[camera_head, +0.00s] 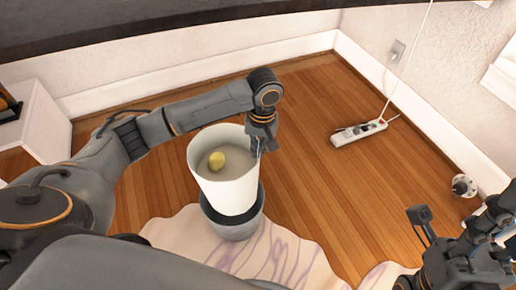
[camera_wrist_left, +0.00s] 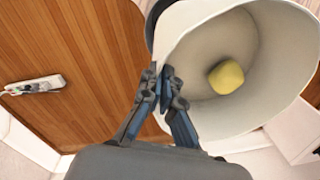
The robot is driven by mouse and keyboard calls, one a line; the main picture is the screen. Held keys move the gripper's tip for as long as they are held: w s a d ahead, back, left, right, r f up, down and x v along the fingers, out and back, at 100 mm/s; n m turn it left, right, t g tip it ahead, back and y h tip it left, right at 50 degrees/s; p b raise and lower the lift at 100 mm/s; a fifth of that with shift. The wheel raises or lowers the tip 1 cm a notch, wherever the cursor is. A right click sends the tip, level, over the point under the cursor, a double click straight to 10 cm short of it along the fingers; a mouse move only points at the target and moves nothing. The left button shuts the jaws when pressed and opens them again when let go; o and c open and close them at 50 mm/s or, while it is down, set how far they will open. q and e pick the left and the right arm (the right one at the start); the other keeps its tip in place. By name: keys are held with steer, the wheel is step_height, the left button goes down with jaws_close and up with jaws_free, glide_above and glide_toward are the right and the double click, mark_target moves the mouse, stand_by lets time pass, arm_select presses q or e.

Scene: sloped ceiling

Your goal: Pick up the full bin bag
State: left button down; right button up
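The bin bag (camera_head: 230,190) is a stiff white, bucket-shaped liner, open at the top, with a yellow lump (camera_head: 217,159) inside. It stands well up out of a grey bin (camera_head: 238,230), its lower end hidden by or just above the bin's rim. My left gripper (camera_head: 258,152) is at the bag's right rim. In the left wrist view the left fingers (camera_wrist_left: 164,88) are closed together on the rim of the bag (camera_wrist_left: 215,118), and the yellow lump (camera_wrist_left: 226,77) shows inside. My right gripper is at the lower right, partly cut off, away from the bag; its fingers are unclear.
A white power strip (camera_head: 358,132) with a cord lies to the right, and a small round metal object (camera_head: 463,186) is near the right wall. The floor between is clear.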

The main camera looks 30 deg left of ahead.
arm_select(q)
steer(key=shift+r+p, duration=1.05)
steer(key=shift+r, duration=0.45)
